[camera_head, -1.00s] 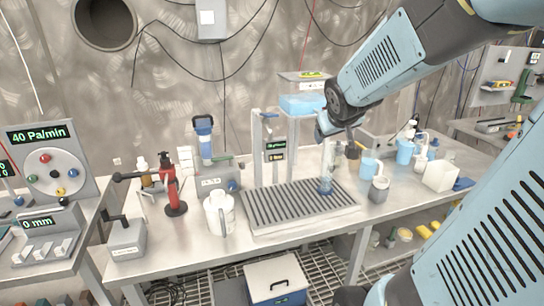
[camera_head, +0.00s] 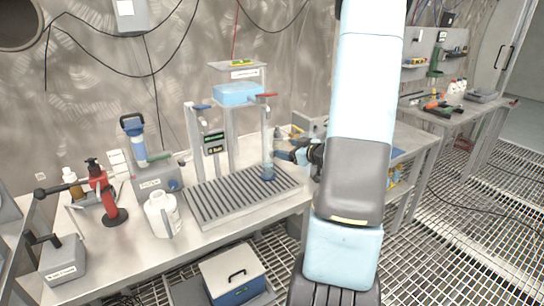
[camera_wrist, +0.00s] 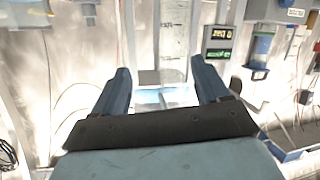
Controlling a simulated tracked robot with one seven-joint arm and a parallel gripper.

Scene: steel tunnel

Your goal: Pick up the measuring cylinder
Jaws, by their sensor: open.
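The measuring cylinder (camera_head: 267,148) is tall, clear and upright, with a blue base, on the right end of the slatted drain tray (camera_head: 222,198). In the wrist view, the clear cylinder with graduation marks (camera_wrist: 175,42) shows ahead of my fingertips, in line with the gap between them. My arm hides part of the bench to the right.
Behind the tray stands a frame with a blue tank (camera_head: 238,94) and a green display (camera_head: 214,143). A blue case (camera_head: 235,277) lies below the bench.

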